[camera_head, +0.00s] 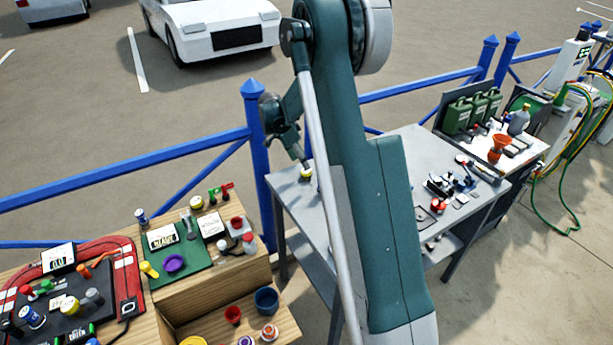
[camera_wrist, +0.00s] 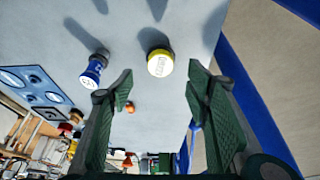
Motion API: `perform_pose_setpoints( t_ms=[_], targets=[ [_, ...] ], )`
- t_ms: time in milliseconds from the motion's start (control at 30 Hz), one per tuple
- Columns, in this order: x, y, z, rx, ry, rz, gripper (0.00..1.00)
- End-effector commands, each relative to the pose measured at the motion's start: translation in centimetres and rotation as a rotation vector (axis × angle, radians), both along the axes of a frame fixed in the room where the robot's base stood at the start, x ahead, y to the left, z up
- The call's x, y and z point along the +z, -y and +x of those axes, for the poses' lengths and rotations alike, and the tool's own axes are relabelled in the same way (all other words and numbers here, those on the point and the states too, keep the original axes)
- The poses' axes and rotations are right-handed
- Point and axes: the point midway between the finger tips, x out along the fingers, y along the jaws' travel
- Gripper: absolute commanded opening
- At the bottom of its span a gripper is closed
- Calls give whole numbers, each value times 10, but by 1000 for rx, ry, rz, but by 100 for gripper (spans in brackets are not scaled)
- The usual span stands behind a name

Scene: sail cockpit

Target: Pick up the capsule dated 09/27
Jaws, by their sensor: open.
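A short yellow capsule with a white end face (camera_wrist: 160,63) is on the grey table in the wrist view. Dark lettering marks its face, too small and tilted to read surely. In the head view, a small yellow piece (camera_head: 306,174) sits at the grey table's left corner, just below my gripper (camera_head: 302,160). In the wrist view my gripper's two green fingers are spread wide and empty. The capsule appears in the gap between the fingertips, beyond them, with no visible contact.
The grey table (camera_head: 395,160) also carries small red, blue and black items farther right. A blue railing (camera_head: 257,150) runs close behind the table's left corner. A wooden bench (camera_head: 215,280) with several small pieces is at lower left.

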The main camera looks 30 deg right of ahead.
Motion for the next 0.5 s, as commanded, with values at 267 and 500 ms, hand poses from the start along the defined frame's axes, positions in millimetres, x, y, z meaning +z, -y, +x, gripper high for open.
perform_pose_setpoints(
  t_ms=[267,500],
  targets=[
    [-19,8,0,-1,0,0,48],
    [-22,9,0,0,0,0,48]
  ],
)
